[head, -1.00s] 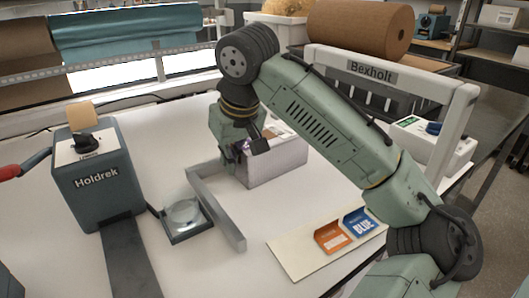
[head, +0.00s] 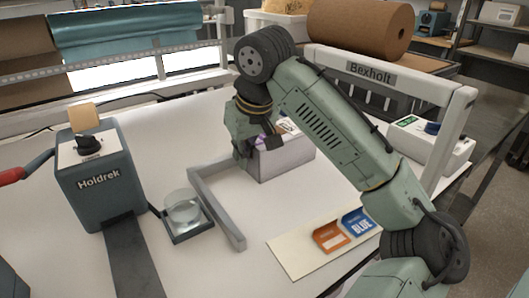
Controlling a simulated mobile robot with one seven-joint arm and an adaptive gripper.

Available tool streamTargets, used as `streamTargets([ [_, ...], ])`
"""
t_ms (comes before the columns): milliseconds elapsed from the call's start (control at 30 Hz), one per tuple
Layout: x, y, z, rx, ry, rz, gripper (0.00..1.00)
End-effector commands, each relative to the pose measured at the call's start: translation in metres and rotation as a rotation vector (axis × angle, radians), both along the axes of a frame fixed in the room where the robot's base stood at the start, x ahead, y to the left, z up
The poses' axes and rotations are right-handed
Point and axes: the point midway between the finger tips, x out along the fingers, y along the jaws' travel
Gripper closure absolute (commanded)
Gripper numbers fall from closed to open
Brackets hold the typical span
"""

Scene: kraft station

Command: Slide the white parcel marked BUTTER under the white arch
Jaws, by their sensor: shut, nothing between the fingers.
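The white parcel (head: 287,157) is a pale box on the white table, near the middle of the head view. Its marking is too small to read and its top is partly covered by my gripper. My gripper (head: 267,143) is shut and empty at the parcel's left and upper side. It looks close against the parcel, but I cannot tell whether they touch. The white arch (head: 455,125), labelled Bexholt, stands to the right and behind. My arm crosses in front of it and hides part of its opening. The parcel is left of the arch.
A grey L-shaped rail (head: 218,212) lies left of the parcel. A glass dish on a dark square base (head: 187,216) and the Holdrek machine (head: 98,180) stand further left. A cream board (head: 290,255) with orange and blue packets lies in front.

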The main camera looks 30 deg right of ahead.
Motion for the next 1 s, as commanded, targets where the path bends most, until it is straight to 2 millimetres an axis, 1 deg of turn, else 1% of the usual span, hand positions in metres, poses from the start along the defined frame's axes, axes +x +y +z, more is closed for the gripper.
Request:
streamTargets([
  [267, 0.001, -0.005, 0.001, 0.002, 0.0, -0.002, 1.0],
  [700, 0.003, -0.028, 0.001, 0.002, 0.0, -0.002, 1.0],
  [1000, 0.003, -0.03, 0.0, 0.001, 0.001, -0.002, 1.0],
])
